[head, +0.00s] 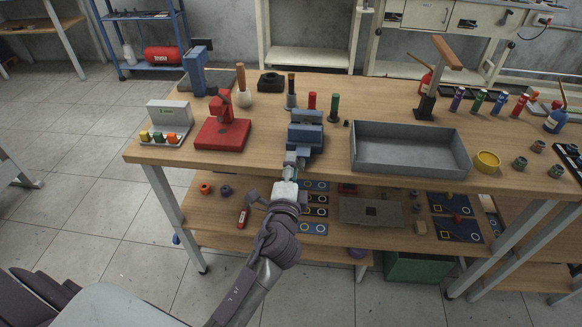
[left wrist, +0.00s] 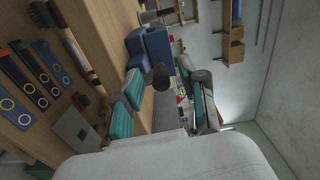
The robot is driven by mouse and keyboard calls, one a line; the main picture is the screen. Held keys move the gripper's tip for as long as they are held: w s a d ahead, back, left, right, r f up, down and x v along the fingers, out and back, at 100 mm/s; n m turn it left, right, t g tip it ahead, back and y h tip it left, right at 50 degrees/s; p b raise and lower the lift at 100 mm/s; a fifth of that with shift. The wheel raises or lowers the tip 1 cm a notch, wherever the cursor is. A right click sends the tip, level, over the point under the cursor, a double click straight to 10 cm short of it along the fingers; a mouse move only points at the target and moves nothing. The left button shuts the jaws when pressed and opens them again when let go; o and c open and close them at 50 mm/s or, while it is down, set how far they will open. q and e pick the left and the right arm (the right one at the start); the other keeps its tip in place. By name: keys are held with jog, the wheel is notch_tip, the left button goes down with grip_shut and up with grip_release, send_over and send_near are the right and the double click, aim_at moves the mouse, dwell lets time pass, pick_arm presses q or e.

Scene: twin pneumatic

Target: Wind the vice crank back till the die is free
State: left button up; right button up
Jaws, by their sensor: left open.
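The blue vice (head: 305,133) stands at the front edge of the wooden workbench, left of the grey tray. It also shows at the upper middle of the left wrist view (left wrist: 152,46). A dark rounded knob, seemingly the crank's end (left wrist: 161,77), shows in front of the vice. My left gripper (head: 291,160) is at the vice's front side. In the left wrist view my left gripper (left wrist: 162,80) is open, with its teal-padded fingers to either side of the knob. I cannot tell whether either finger touches it. I cannot make out the die or the rest of the crank. My right gripper is out of view.
A red press (head: 222,133) and a white box with coloured buttons (head: 168,115) are left of the vice. The grey metal tray (head: 409,165) is close on its right. Upright handled tools (head: 291,92) stand behind it. A lower shelf (head: 370,236) holds boards and parts.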

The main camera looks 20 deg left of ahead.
pick_arm(q)
jog(key=v, duration=1.2)
jog(key=s+d+f+n+g+h+p, duration=0.1)
jog(key=s+d+f+g+h, duration=0.15)
jog(key=f, duration=1.05)
jog(key=s+d+f+n+g+h+p, duration=0.15)
jog(key=f+g, duration=0.25)
jog(key=f, duration=1)
jog(key=s+a+f+n+g+h, duration=0.1)
jog(key=s+f+g, duration=0.1)
jog(key=s+f, duration=0.45)
jog(key=s+a+f+n+g, duration=0.1)
jog(key=s+f+n+g, duration=0.15)
jog(key=s+f, duration=0.4)
jog(key=s+a+f+n+g, duration=0.2)
jog(key=s+f, duration=0.4)
jog(key=s, duration=0.3)
jog(key=s+a+f+n+g+p, duration=0.1)
jog(key=s+a+f+n+g, duration=0.2)
jog(key=s, duration=0.7)
notch_tip(320, 180, down, 3)
jog(key=shift+a+f+n, duration=0.15)
jog(key=shift+a+n, duration=0.25)
jog(key=shift+a, duration=0.7)
